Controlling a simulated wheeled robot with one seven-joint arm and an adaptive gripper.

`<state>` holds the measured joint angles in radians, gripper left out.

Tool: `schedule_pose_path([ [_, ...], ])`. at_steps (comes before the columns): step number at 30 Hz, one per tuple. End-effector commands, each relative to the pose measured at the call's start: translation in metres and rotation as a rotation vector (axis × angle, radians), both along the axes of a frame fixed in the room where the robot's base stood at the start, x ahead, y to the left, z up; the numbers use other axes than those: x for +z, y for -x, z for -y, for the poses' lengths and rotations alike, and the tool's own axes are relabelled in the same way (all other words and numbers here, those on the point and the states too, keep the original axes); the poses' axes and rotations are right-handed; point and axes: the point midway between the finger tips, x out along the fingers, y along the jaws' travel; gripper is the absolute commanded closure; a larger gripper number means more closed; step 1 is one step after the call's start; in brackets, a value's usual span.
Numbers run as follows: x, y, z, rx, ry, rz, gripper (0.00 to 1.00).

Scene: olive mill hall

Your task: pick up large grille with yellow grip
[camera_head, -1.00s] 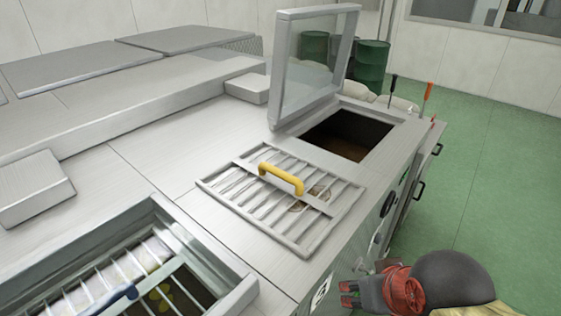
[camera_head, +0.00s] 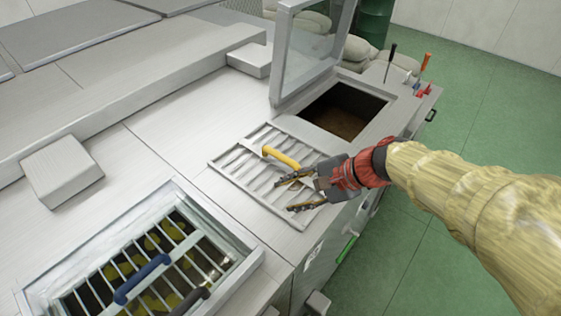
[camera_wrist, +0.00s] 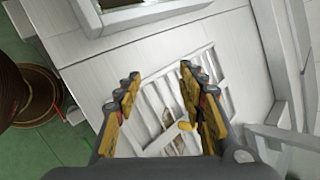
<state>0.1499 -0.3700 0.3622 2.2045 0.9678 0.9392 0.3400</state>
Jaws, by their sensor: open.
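The large grille (camera_head: 232,166) lies flat on the steel machine top, in front of an open hatch. Its yellow grip (camera_head: 281,157) stands up from the middle bar. My gripper (camera_head: 294,193) is open and empty above the right part of the grille, with its fingers pointing left. In the wrist view my gripper (camera_wrist: 160,95) shows both fingers spread, with the grille (camera_wrist: 152,122) below and between them. A small piece of the yellow grip (camera_wrist: 185,126) shows beside the right finger. The rest of the grip is hidden there.
The hatch's raised glass lid (camera_head: 311,55) stands behind the grille. A framed opening with a second grille and blue handle (camera_head: 142,278) lies at lower left. Levers (camera_head: 424,63) rise at the far right corner.

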Motion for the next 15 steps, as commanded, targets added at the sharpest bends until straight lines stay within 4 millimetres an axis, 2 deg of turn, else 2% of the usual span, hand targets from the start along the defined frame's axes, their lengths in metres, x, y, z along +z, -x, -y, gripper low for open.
schedule_pose_path([
  [1,-0.011,-0.022,-0.001,-0.100,-0.100,-0.069,0.60],
  [3,-0.020,-0.054,0.000,-0.254,-0.250,-0.156,0.60],
  [6,-0.036,-0.099,0.011,-0.462,-0.445,-0.265,0.60],
  [9,-0.052,-0.133,0.027,-0.630,-0.596,-0.346,0.60],
  [12,-0.064,-0.153,0.041,-0.738,-0.691,-0.393,0.60],
  [15,-0.071,-0.165,0.049,-0.800,-0.747,-0.418,0.60],
])
